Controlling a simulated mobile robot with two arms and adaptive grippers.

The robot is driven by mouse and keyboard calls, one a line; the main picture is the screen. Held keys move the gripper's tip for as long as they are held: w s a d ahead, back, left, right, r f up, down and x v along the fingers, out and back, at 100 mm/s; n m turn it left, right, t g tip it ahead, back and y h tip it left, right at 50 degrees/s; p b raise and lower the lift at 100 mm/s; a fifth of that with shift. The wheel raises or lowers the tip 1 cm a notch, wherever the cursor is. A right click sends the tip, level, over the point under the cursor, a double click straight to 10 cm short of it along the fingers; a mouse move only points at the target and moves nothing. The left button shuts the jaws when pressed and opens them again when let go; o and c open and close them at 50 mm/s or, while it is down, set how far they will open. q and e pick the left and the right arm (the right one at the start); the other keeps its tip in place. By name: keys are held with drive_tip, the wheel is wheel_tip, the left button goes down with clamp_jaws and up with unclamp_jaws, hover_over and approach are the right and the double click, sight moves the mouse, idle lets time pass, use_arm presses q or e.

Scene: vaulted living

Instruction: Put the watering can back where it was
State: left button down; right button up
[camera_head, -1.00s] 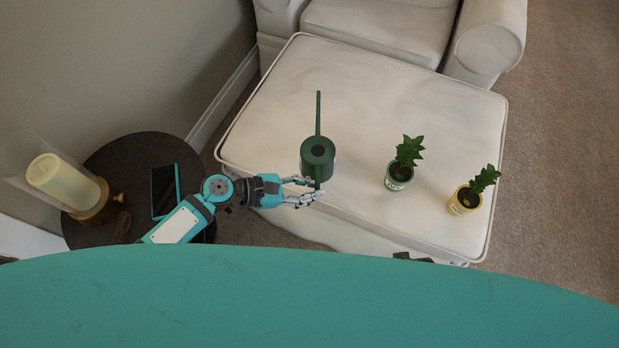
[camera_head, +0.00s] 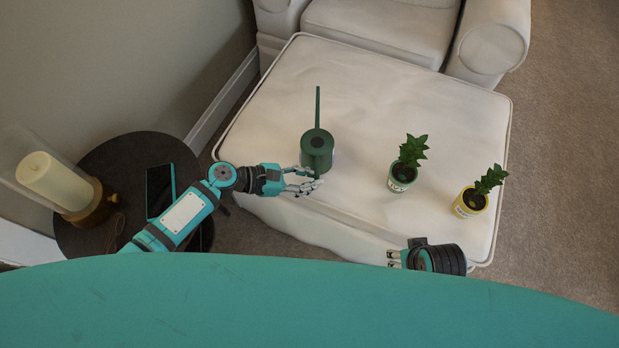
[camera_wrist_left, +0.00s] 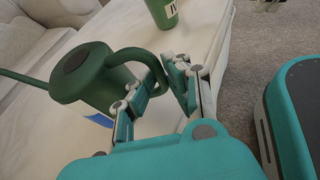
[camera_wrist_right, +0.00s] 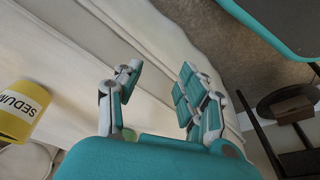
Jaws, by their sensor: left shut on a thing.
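The dark green watering can (camera_head: 317,152) is upright at the left part of the cream ottoman (camera_head: 400,100), its long spout pointing to the back. I cannot tell whether its base touches the cushion. My left gripper (camera_head: 305,184) is shut on the can's looped handle; the left wrist view shows the fingers (camera_wrist_left: 168,75) around the handle beside the can's body (camera_wrist_left: 88,75). My right gripper (camera_head: 393,258) is at the ottoman's front edge, partly hidden in the head view. In the right wrist view its fingers (camera_wrist_right: 158,85) are apart with nothing between them.
A plant in a green pot (camera_head: 402,175) and a plant in a yellow pot (camera_head: 470,202) stand on the ottoman's right side. A dark round side table (camera_head: 130,155) at left holds a candle lamp (camera_head: 60,182) and a tablet (camera_head: 160,190). An armchair (camera_head: 385,30) stands behind.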

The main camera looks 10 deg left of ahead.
drive_tip(key=shift+r, duration=0.1)
use_arm(q)
drive_tip(key=c, duration=1.3)
unclamp_jaws()
drive_tip(key=shift+c, duration=0.2)
use_arm(e)
drive_tip(key=shift+r, duration=0.1)
use_arm(q)
drive_tip(key=shift+a+r, duration=0.15)
drive_tip(key=shift+a, duration=0.05)
drive_tip(key=p+v, duration=0.2)
drive_tip(key=v, duration=1)
drive_tip(key=s+d+f+m+g+y, duration=0.2)
drive_tip(key=s+f+m+y, duration=0.4)
drive_tip(key=f+m, duration=0.45)
drive_tip(key=s+a+f+m+y, duration=0.5)
drive_tip(key=s+a+m+y, duration=0.1)
drive_tip(key=m, duration=0.6)
drive_tip(key=shift+s+a+y, duration=0.4)
drive_tip(key=shift+s+a, duration=0.3)
drive_tip(key=shift+s, duration=0.05)
use_arm(e)
wheel_tip(320, 180, down, 6)
drive_tip(key=shift+s+f, duration=0.2)
drive_tip(key=shift+s, duration=0.2)
